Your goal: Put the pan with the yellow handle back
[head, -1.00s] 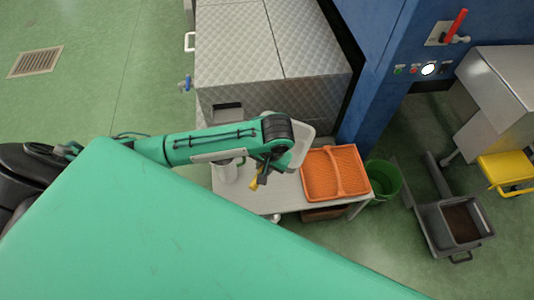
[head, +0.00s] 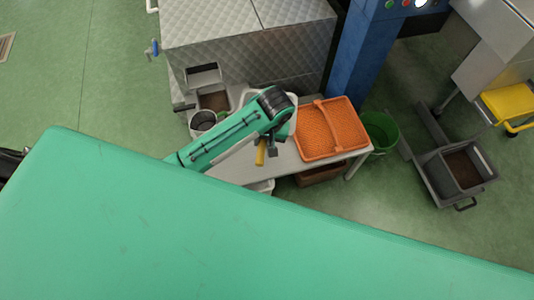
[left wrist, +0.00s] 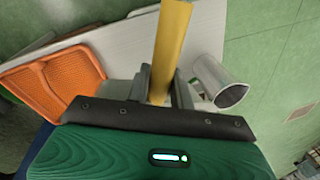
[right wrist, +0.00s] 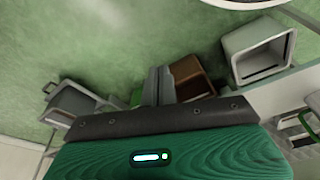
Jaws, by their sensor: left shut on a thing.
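The yellow handle (head: 260,152) of the pan shows just below my left gripper (head: 268,146), over the light bench (head: 228,168). In the left wrist view the handle (left wrist: 171,42) stands between the two fingers of my left gripper (left wrist: 160,92), which is shut on it. I cannot make out the pan's body. Whether the pan touches the bench is not clear. My right gripper (right wrist: 160,86) shows only in its own wrist view; its fingers are together with nothing visible between them.
An orange crate (head: 351,120) lies on the bench right of my left gripper. A metal jug (head: 203,121) stands to its left and also shows in the left wrist view (left wrist: 214,77). A green bucket (head: 381,132) stands beyond the bench's right end. A quilted metal machine (head: 245,50) stands behind.

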